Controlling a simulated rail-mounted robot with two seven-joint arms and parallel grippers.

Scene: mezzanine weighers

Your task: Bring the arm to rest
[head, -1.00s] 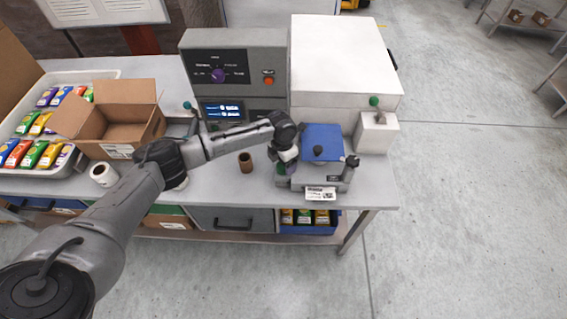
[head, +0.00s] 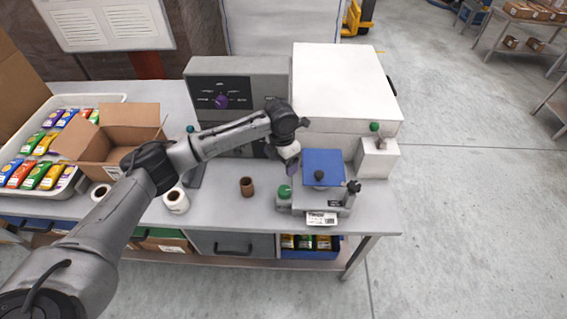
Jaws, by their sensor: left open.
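My left arm reaches in from the lower left across the workbench (head: 220,215). My left gripper (head: 291,165) is open, pointing down, just left of the blue-topped weigher (head: 323,160) and above a green-capped piece (head: 284,192) at its left side. I see nothing held in it, though the fingertips are small and partly blend with what is behind. The weigher has a dark knob on its blue plate and a white label (head: 321,218) at its front. My right gripper is not in view.
A grey control box (head: 240,68) and a large white cabinet (head: 342,85) stand behind the arm. An open carton (head: 117,143) and a white tray (head: 100,99) of colourful packets are at left. A brown cup (head: 247,187) and white rolls (head: 176,200) stand in front.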

